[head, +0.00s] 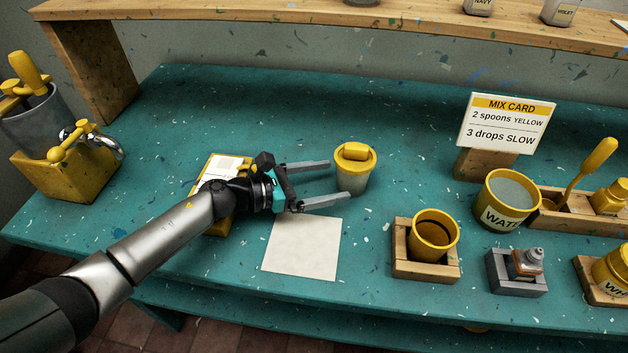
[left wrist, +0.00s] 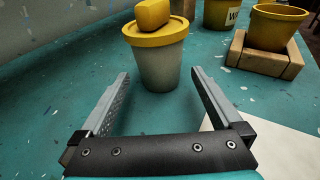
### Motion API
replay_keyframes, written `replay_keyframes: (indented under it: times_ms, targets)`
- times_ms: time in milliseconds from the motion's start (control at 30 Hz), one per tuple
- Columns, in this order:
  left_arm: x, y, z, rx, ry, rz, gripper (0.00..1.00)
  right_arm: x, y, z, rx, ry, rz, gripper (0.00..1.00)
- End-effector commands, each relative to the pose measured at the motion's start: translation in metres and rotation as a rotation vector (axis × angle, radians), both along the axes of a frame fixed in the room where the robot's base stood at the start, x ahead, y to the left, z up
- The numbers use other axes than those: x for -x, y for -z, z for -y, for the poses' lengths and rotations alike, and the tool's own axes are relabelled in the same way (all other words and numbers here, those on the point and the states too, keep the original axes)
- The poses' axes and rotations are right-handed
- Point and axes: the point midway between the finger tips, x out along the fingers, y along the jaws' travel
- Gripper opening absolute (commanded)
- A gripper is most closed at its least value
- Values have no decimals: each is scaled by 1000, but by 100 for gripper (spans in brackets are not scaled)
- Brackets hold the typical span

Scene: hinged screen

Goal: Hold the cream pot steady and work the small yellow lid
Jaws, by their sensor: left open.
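The cream pot (head: 352,184) stands upright on the teal table, with the yellow lid (head: 355,155) on its top. In the left wrist view the cream pot (left wrist: 160,68) stands just beyond the fingertips, and the yellow lid (left wrist: 154,24) has a raised yellow grip. My left gripper (head: 337,181) is open and empty, low over the table, its fingers pointing at the pot from the left. In the left wrist view my left gripper (left wrist: 160,75) has its fingertips on either side of the pot's line, apart from it. My right gripper is not in view.
A white sheet (head: 302,250) lies in front of the pot. A yellow cup (head: 434,232) in a wooden holder, a water pot (head: 508,200), a small bottle (head: 526,264) and a mix card (head: 505,123) stand to the right. The table behind the pot is clear.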

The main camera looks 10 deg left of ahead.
Motion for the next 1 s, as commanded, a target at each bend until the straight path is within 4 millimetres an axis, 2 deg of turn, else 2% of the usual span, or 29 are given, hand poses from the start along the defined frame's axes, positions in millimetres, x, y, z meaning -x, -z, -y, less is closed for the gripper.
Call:
replay_keyframes:
  times_ms: [300, 567, 1000]
  targets:
    - [-22, 8, 35, 0, -1, 2, 100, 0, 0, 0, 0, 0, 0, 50]
    - [-28, 11, 44, -2, -2, 1, 99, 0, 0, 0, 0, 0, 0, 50]
    - [-28, 11, 44, -1, -2, 1, 49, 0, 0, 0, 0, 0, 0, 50]
